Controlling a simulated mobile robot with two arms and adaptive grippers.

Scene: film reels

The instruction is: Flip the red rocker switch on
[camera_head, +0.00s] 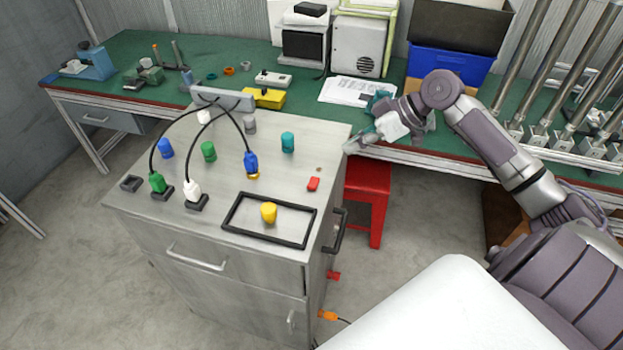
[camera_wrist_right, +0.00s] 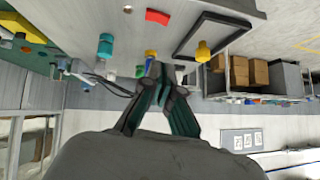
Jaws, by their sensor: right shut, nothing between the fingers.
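The red rocker switch (camera_head: 313,184) is a small red block on the grey cabinet top (camera_head: 330,135), near its right edge. It also shows at the top of the right wrist view (camera_wrist_right: 157,17). My right gripper (camera_head: 351,146) is shut and empty at the far right corner of the cabinet, apart from the switch. Its dark green fingers (camera_wrist_right: 162,76) are close together in the right wrist view. Whether the switch is on or off is too small to tell. My left gripper is not in view.
A yellow knob (camera_head: 268,212) stands inside a black frame near the switch. A teal knob (camera_head: 288,142) and a plugged blue connector (camera_head: 251,161) with black cables are left of it. A green workbench (camera_head: 215,55) runs behind. A red stool (camera_head: 368,190) stands right of the cabinet.

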